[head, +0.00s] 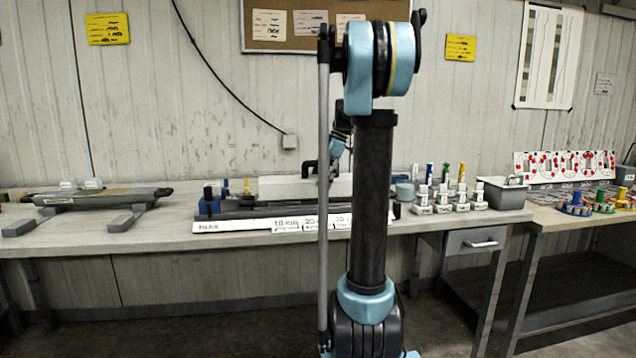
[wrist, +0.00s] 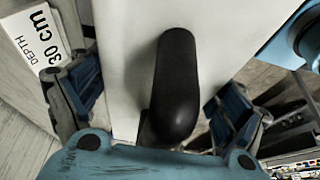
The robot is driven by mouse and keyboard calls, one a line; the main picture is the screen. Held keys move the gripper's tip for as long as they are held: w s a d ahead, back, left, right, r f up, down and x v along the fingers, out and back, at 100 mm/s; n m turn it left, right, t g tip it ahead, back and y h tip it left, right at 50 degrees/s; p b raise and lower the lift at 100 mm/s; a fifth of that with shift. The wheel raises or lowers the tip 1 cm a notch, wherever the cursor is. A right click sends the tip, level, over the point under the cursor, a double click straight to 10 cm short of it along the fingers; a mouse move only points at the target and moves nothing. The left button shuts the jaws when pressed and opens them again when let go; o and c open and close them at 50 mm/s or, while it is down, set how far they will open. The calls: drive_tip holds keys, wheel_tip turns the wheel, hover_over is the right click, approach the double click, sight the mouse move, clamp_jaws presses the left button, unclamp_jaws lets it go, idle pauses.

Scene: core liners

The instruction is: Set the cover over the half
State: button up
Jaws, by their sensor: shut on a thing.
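The cover, a long white panel (head: 285,188) with a black handle (wrist: 175,85), is at the back of the middle bench, over or just behind a long dark holder (head: 245,213). My gripper (head: 336,162) is above its middle, mostly hidden by my arm. In the wrist view my gripper (wrist: 155,112) has its fingers on both sides of the handle and is shut on the cover. The white face of the cover also shows in the wrist view (wrist: 120,60). The half is not clearly seen; the cover and my arm hide much of the holder. I cannot tell whether the cover touches it.
A white depth-label strip (head: 255,226) runs along the holder's front. Several small labelled stands (head: 445,203) and a grey bin (head: 502,192) are to the right. A dark green-grey tray on supports (head: 95,198) is at left. Bare bench (head: 165,230) lies between.

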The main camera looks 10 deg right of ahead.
drive_tip(key=shift+f, duration=0.6)
drive_tip(key=o, duration=1)
drive_tip(key=shift+c, duration=0.2)
drive_tip(key=shift+r, duration=0.1)
drive_tip(key=shift+r, duration=0.3)
drive_tip(key=v, duration=1.2)
drive_tip(key=shift+r, duration=0.2)
drive_tip(key=s+a+f+m+h, duration=0.1)
drive_tip(key=s+a+f+m, duration=0.1)
drive_tip(key=s+f+m, duration=0.5)
drive_tip(key=s+a+f+m+h, duration=0.1)
drive_tip(key=s+a+f+m, duration=0.15)
drive_tip(key=s+f, duration=0.6)
drive_tip(key=s+f+m+t+h, duration=0.2)
drive_tip(key=s+f+m, duration=0.6)
drive_tip(key=s+f, duration=1)
drive_tip(key=shift+s+a, duration=0.45)
drive_tip(key=shift+s, duration=0.2)
